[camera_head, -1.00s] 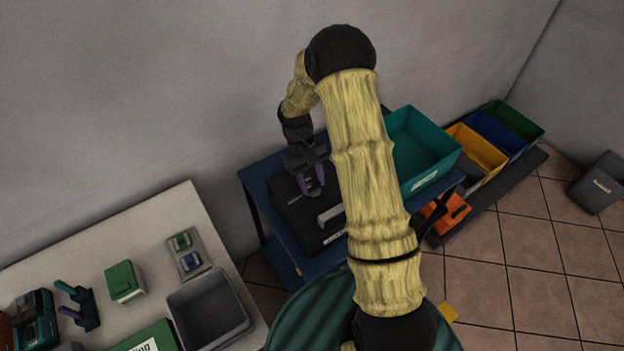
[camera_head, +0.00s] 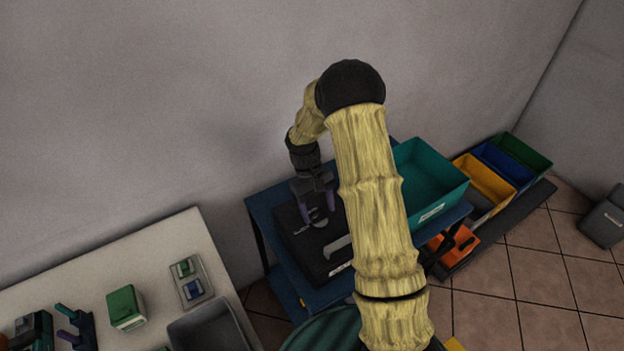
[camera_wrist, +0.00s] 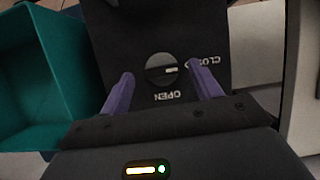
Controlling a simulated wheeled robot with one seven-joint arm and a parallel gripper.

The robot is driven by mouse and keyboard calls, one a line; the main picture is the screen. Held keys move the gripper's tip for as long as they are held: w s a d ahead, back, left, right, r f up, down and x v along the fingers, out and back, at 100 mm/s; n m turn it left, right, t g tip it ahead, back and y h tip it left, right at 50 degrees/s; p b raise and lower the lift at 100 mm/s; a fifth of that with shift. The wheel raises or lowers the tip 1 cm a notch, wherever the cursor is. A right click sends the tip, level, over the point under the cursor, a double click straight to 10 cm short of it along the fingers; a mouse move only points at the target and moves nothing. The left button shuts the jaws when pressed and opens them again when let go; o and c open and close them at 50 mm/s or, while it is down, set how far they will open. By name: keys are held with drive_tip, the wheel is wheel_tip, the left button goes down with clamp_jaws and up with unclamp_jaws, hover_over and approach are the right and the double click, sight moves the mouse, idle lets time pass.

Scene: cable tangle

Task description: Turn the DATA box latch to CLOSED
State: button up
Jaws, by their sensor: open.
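The black box (camera_head: 291,236) stands on a blue cart and carries a pale handle (camera_head: 338,246). In the wrist view, its round grey latch knob (camera_wrist: 160,69) sits on the black lid (camera_wrist: 125,40). A short white mark on the knob lies on its right half, toward the CLOSED lettering (camera_wrist: 194,62). The OPEN lettering (camera_wrist: 178,97) reads upside down below the knob. The right finger hides part of CLOSED. My gripper (camera_wrist: 161,73) is open, with one purple finger on each side of the knob and visible gaps between. In the head view, my gripper (camera_head: 318,210) is over the lid.
A teal bin (camera_head: 432,184) stands on the cart right of the box. Yellow (camera_head: 487,180), blue and green bins are farther right, with an orange one (camera_head: 455,246) lower down. A pale table (camera_head: 165,235) with several small items is at left. My arm hides part of the cart.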

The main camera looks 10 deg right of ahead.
drive_tip(key=b+v, duration=0.1)
drive_tip(key=v, duration=1.5)
drive_tip(key=shift+r+b, duration=0.3)
drive_tip(key=shift+b, duration=0.1)
drive_tip(key=shift+a, duration=0.1)
drive_tip(key=s+d+f+m+t+y, duration=0.1)
drive_tip(key=s+t, duration=0.6)
drive_tip(key=s, duration=1.4)
drive_tip(key=d+m, duration=0.1)
drive_tip(key=m, duration=0.1)
drive_tip(key=shift+s+f+m, duration=0.2)
drive_tip(key=shift+s+m, duration=0.05)
drive_tip(key=shift+m, duration=0.15)
drive_tip(key=shift+d, duration=0.1)
